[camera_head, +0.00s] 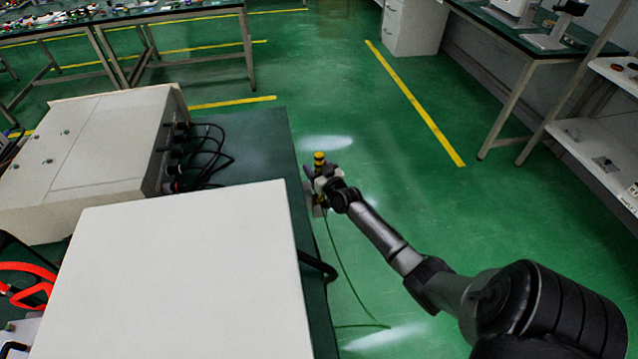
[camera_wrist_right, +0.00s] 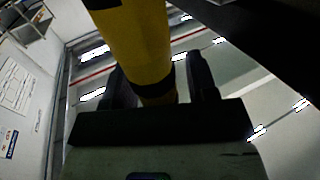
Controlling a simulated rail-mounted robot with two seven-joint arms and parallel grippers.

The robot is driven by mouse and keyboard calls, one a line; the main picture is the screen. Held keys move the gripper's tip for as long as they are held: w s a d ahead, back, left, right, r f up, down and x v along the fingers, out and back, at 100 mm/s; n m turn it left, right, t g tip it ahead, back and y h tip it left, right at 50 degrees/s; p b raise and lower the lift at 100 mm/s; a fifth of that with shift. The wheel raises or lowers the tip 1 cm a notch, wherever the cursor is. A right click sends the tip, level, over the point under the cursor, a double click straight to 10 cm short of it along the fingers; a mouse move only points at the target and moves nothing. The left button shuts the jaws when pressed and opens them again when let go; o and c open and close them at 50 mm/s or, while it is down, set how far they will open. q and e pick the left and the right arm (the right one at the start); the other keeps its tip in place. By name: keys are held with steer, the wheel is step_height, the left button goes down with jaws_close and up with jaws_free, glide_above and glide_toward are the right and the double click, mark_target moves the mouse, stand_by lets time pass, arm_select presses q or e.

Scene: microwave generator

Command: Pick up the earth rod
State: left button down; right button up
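The earth rod (camera_head: 319,160) is yellow with black bands, and its top shows at my right gripper in the head view. In the right wrist view the rod (camera_wrist_right: 143,45) is large and tilted slightly, passing between the two fingers of my right gripper (camera_wrist_right: 160,82). The left finger looks close against it, with a narrow gap at the right finger. Whether they grip it is unclear. In the head view my right gripper (camera_head: 322,182) is at the right edge of the dark green table. The rod's lower part is hidden. My left gripper is out of view.
A thin green cable (camera_head: 343,273) runs from near the gripper down to the floor. A white box (camera_head: 180,275) and a beige unit with black leads (camera_head: 90,145) stand on the dark green table (camera_head: 262,145). The floor to the right is largely clear.

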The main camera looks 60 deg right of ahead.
jaws_close()
stand_by(0.5)
steer(key=shift+r, duration=0.35)
step_height(320, 180, up, 13)
steer(key=p, duration=0.8)
steer(key=shift+f, duration=0.2)
